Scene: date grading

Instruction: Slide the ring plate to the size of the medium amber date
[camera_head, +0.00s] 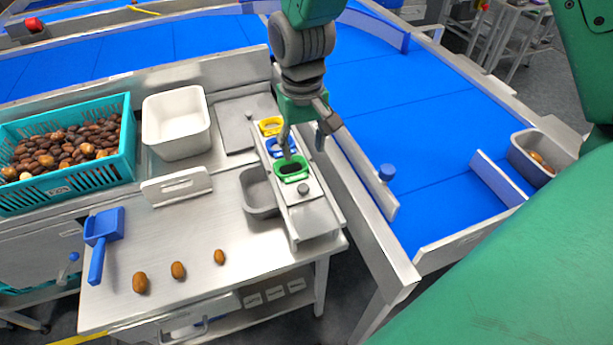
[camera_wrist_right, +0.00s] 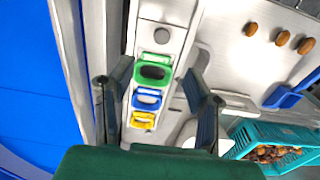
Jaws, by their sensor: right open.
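Three brown dates lie in a row on the steel table: the largest (camera_head: 140,283) at left, the medium amber date (camera_head: 178,270) in the middle, the smallest (camera_head: 219,257) at right. The ring plate on the right side of the table carries a yellow ring (camera_head: 270,126), a blue ring (camera_head: 281,147) and a green ring (camera_head: 292,169). A grey knob (camera_head: 303,189) sits nearer the front, also visible in the wrist view (camera_wrist_right: 162,36). My right gripper (camera_head: 303,138) is open above the rings; its fingers flank the plate in the wrist view (camera_wrist_right: 147,85). My left gripper is out of view.
A grey bin (camera_head: 259,193) stands just left of the ring plate. A white tub (camera_head: 176,122), a teal crate (camera_head: 58,181) of dates and a blue scoop (camera_head: 104,227) are farther left. A blue conveyor (camera_head: 420,130) runs on the right beyond a metal rail.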

